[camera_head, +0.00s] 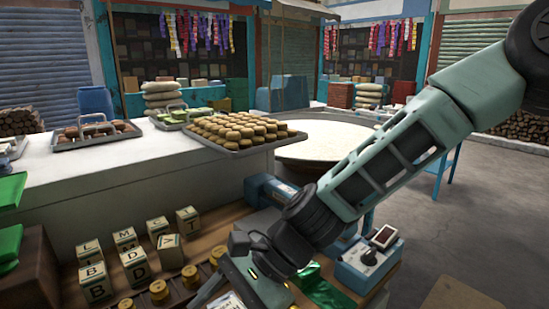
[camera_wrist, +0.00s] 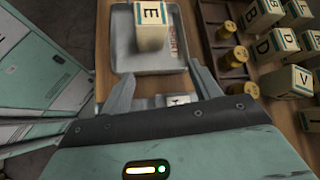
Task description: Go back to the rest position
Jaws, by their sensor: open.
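My gripper (camera_wrist: 163,88) is open in the wrist view, its two grey fingers spread apart with no block held between them. Beyond the fingertips, a cream block marked E (camera_wrist: 152,28) sits in a shallow grey tray (camera_wrist: 125,62). A small pale thing with a dark mark (camera_wrist: 178,100) shows between the fingers, partly hidden by my gripper's body; I cannot tell what it is. In the head view my arm reaches down from the upper right to the wooden work surface, and the gripper is low at the bottom centre, partly cut off.
Several lettered blocks (camera_head: 133,262) and brass-coloured cylinders (camera_head: 158,291) stand left of my gripper. A blue device (camera_head: 365,264) stands to its right. Behind are a white counter (camera_head: 80,192) with a food tray (camera_head: 240,147) and a round table (camera_head: 322,141). Floor at right is open.

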